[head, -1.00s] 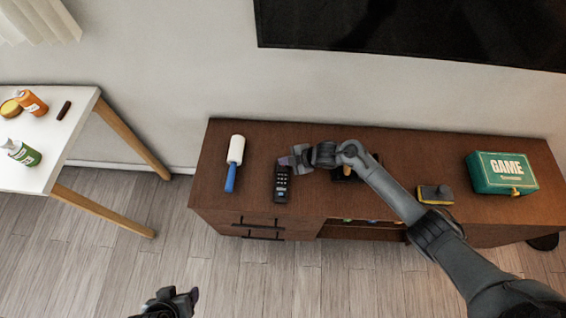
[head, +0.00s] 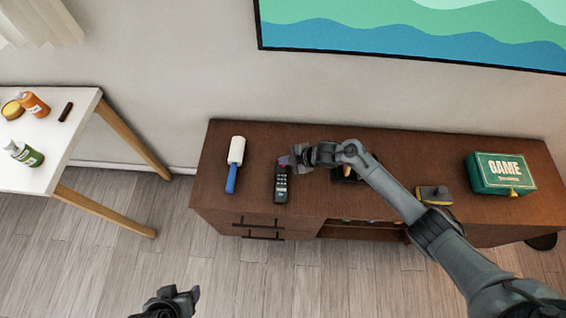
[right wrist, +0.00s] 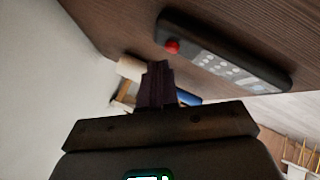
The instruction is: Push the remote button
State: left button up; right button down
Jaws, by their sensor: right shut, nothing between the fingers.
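The black remote (head: 281,184) lies on the brown wooden cabinet, its keypad facing up. In the right wrist view the remote (right wrist: 232,58) shows a red button (right wrist: 172,46) at its near end and several pale buttons. My right gripper (head: 285,160) is shut and empty at the remote's far end. In the right wrist view its fingertips (right wrist: 158,68) are just beside the red-button end; I cannot tell whether they touch the remote. The wall screen (head: 420,35) is lit with green and blue waves. My left gripper (head: 190,295) is low over the floor, its jaws unclear.
A lint roller (head: 235,164) with a blue handle lies left of the remote. A sponge (head: 434,195) and a green game box (head: 500,174) are on the cabinet's right part. A white table (head: 45,165) with bottles stands at the left. Bare floor lies in front.

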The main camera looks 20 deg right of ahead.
jog(key=shift+r+p, duration=0.75)
jog(key=shift+p, duration=0.05)
notch_tip(320, 180, up, 4)
jog(key=p, duration=0.4)
jog(key=shift+r, duration=0.25)
